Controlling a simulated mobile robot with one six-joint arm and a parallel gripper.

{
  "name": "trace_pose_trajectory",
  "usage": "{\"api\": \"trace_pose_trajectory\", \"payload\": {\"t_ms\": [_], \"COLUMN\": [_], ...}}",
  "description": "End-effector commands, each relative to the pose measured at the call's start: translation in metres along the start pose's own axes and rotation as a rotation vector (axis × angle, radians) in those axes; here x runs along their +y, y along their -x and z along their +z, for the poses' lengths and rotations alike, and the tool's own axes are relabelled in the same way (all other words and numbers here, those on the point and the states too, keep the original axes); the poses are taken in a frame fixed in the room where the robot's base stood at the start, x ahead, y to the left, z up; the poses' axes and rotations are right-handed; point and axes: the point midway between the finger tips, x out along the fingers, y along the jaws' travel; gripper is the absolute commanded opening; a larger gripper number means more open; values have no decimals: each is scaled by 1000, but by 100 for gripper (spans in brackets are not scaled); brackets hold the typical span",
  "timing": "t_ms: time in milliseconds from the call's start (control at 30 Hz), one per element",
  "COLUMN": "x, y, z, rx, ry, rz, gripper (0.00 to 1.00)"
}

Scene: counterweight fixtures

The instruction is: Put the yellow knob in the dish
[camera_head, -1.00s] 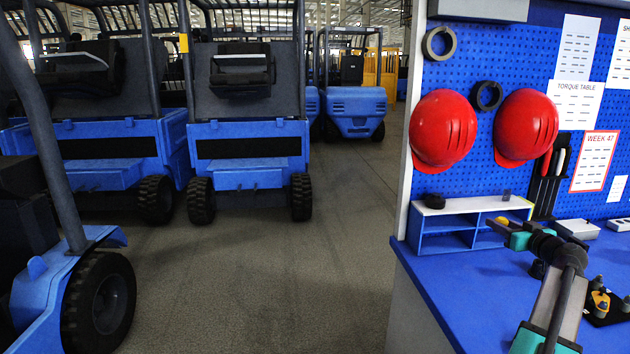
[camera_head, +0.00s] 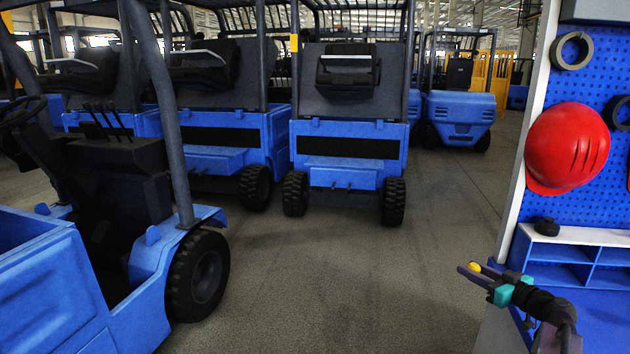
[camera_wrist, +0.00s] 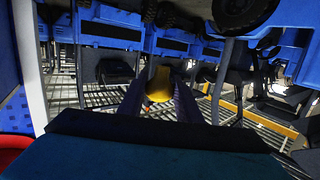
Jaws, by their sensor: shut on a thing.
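My gripper (camera_head: 469,271) is at the lower right of the head view, its fingers pointing left. It is shut on the yellow knob (camera_head: 474,266), which shows as a small yellow spot at the fingertips. In the wrist view the yellow knob (camera_wrist: 159,86) sits between the two dark fingers, which partly hide it. In the head view the gripper appears left of the bench's shelf, in front of the floor. No dish is in sight in either view.
The blue bench shelf (camera_head: 570,252) stands at the right edge, with a black round thing (camera_head: 547,227) on top. A red helmet (camera_head: 567,148) hangs on the pegboard above. Blue forklifts (camera_head: 350,147) stand at left and behind; open floor (camera_head: 320,270) lies between.

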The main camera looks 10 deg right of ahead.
Motion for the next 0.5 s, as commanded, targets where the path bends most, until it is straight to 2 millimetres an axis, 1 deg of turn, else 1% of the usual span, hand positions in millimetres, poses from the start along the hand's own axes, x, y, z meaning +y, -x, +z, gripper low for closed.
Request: {"api": "trace_pose_trajectory", "payload": {"t_ms": [33,167,200,367,500], "x": [-20,-63,-77,-132,-180], "y": [-10,-32,-39,-60,-74], "z": [2,9,10,18,24], "rx": [0,0,0,0,0], "ry": [3,14,18,33,47], "rz": [-33,-112,-136,-233,-316], "gripper": [10,10,10,10,10]}}
